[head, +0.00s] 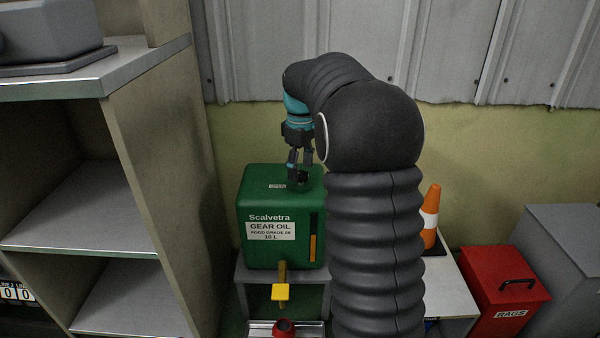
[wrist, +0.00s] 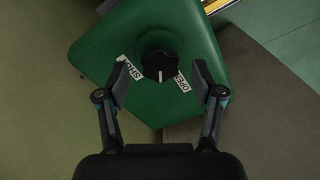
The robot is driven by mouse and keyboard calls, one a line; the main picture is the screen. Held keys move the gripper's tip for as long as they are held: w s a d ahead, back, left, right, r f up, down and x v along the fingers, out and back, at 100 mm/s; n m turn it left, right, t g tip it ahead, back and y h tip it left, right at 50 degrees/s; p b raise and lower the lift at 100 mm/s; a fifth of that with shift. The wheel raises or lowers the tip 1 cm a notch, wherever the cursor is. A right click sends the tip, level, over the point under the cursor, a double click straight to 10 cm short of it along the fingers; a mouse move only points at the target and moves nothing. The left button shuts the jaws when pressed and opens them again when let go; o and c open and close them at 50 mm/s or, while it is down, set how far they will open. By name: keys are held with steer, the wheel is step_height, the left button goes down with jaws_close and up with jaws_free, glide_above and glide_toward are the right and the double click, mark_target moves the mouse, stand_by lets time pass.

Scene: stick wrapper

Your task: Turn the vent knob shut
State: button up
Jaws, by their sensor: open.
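The vent knob (wrist: 159,65) is a black, lobed knob with a white pointer line, on top of the green gear oil container (head: 257,200). In the wrist view a label reading SHUT (wrist: 131,68) lies to its left and one reading OPEN (wrist: 182,81) to its right. The white line points toward the bottom of the picture, between the labels. My gripper (wrist: 158,82) is open, with one finger on each side of the knob and apart from it.
The container stands on a grey stand (head: 310,278), with a yellow-handled tap (head: 280,292) at its front. A shelf unit (head: 165,170) stands close on the left. An orange cone (head: 431,217) and a red rags bin (head: 505,288) are to the right.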

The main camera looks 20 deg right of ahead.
steer(key=shift+f, duration=0.45)
steer(key=c, duration=1.1)
steer(key=shift+c, duration=0.2)
steer(key=shift+r+m+p, duration=0.1)
steer(key=shift+m+p, duration=0.3)
steer(key=shift+p, duration=0.05)
steer(key=shift+r+m+p, duration=0.1)
steer(key=shift+m+p, duration=0.5)
steer(key=m+p, duration=0.2)
steer(key=m, duration=0.1)
steer(key=shift+m, duration=0.3)
steer(key=m+p, duration=0.3)
steer(key=m, duration=0.3)
steer(key=shift+p, duration=0.35)
steer(key=shift+f+m, duration=0.2)
steer(key=shift+m, duration=0.1)
